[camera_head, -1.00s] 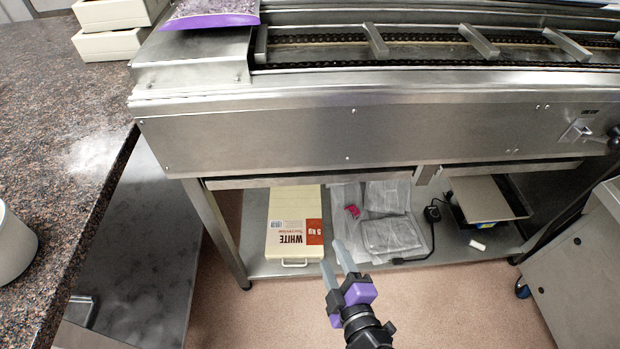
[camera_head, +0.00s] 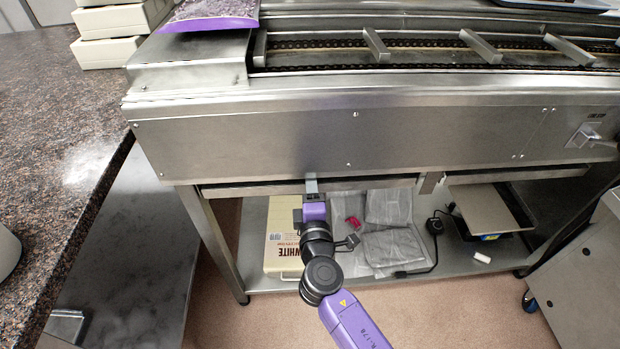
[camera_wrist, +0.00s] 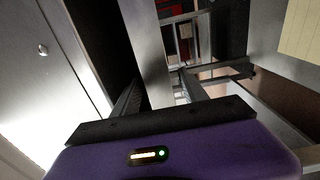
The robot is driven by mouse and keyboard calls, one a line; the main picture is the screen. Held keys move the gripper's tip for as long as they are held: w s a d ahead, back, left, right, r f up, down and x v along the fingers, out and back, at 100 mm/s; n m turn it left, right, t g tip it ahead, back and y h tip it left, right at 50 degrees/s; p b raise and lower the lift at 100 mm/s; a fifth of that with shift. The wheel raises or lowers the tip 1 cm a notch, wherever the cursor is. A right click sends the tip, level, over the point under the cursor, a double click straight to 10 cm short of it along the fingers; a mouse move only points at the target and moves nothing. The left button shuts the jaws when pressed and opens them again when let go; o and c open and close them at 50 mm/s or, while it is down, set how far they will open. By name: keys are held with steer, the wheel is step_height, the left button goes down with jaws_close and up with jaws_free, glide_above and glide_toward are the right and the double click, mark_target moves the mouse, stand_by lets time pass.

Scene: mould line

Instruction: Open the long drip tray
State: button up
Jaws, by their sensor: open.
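The long drip tray (camera_head: 245,189) is a thin steel tray under the left and middle part of the conveyor machine. Its front lip sits close below the steel front panel, and it looks shut. My gripper (camera_head: 312,183) is open, with its fingertips at the tray's front lip, near the middle of its length. In the wrist view my gripper's fingers (camera_wrist: 158,95) point up past a metal strip, probably the tray lip; whether they touch it I cannot tell. The gripper covers a small part of the lip in the head view.
A shorter tray (camera_head: 520,174) hangs to the right. A granite counter (camera_head: 60,130) stands left, a steel cabinet (camera_head: 580,270) right.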

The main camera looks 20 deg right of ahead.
steer(key=shift+x, duration=0.8)
jaws_close()
stand_by(0.9)
